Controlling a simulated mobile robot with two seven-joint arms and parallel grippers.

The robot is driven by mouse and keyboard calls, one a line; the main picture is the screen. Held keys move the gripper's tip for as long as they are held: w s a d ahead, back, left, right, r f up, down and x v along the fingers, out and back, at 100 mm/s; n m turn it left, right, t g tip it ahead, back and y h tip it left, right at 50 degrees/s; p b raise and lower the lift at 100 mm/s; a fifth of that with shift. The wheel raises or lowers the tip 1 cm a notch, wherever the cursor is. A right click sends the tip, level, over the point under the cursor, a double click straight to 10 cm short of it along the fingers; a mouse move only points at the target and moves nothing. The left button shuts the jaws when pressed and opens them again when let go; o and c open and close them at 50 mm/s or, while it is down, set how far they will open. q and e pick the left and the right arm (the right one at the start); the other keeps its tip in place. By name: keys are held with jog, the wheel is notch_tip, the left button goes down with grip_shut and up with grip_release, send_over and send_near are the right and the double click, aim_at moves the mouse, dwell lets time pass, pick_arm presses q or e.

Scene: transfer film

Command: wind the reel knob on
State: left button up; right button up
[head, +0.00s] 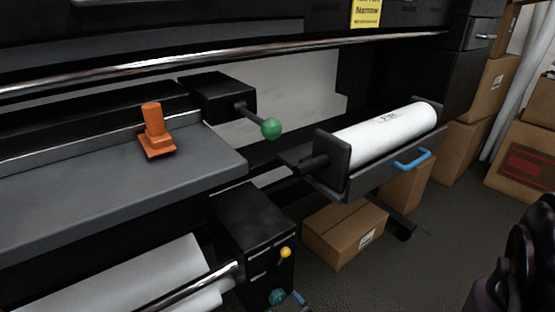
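A white film roll (385,135) lies in a grey cradle at the right, between dark end plates. A black spindle end (309,166) sticks out of its near-left plate (332,165); this may be the reel knob, but I cannot tell for sure. A green ball knob (271,128) sits on a short dark lever from a black box (218,95) left of the roll. Lower down, a small yellow knob (285,252) and a teal knob (277,297) are on a dark box (255,235). Neither of my grippers is in view. Part of my arm shows at the lower right edge.
An orange tool (154,132) stands on the grey shelf (120,190). A blue handle (412,159) is on the cradle's front. A chrome bar (230,59) crosses above. Cardboard boxes stand below the cradle (345,232) and at the right (525,165). Grey floor (430,260) is clear at lower right.

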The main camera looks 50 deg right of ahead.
aim_at(280, 300)
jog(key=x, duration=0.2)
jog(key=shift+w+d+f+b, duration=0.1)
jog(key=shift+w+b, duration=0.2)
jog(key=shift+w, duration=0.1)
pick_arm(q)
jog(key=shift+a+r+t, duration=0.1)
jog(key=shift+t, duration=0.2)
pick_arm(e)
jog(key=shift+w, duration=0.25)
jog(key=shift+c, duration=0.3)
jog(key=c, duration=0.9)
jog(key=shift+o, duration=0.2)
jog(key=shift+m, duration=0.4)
